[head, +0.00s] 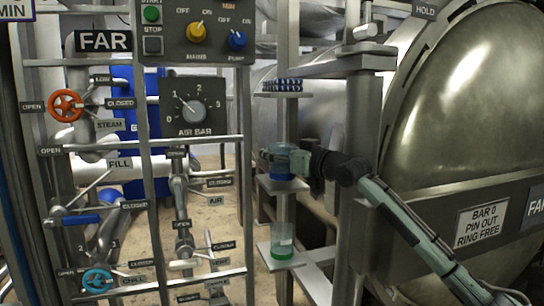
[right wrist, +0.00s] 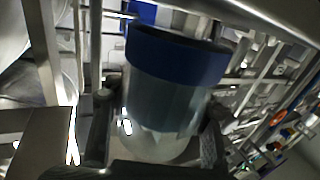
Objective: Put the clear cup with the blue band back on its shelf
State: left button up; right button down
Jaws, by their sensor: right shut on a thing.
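The clear cup with the blue band (right wrist: 170,85) fills the middle of the right wrist view, with a finger on each side of it. In the head view its blue band (head: 282,173) shows just above the middle shelf (head: 290,186), and the rest is largely hidden by the gripper. My right gripper (head: 287,156) is shut on the cup, reaching in from the right. I cannot tell whether the cup touches the shelf plate. My left gripper is not in view.
A clear cup with a green band (head: 282,243) stands on the lower shelf (head: 272,260). A dark blue patterned item (head: 282,85) lies on the upper shelf. A steel post (head: 360,150) and the big round vessel (head: 480,80) are at right; pipes and valves at left.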

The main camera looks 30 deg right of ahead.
jog(key=shift+w+f, duration=0.15)
jog(key=shift+f, duration=0.4)
jog(key=c, duration=0.7)
grip_release()
jog(key=shift+s+d, duration=0.15)
jog(key=shift+s, duration=0.1)
pick_arm(q)
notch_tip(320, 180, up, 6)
jog(key=b, duration=0.2)
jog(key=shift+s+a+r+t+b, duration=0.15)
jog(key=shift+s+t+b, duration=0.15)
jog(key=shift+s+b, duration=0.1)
pick_arm(e)
jog(key=s, duration=0.3)
jog(key=s+d, duration=0.1)
jog(key=s, duration=0.7)
jog(key=shift+s+d, duration=0.2)
jog(key=shift+d, duration=0.15)
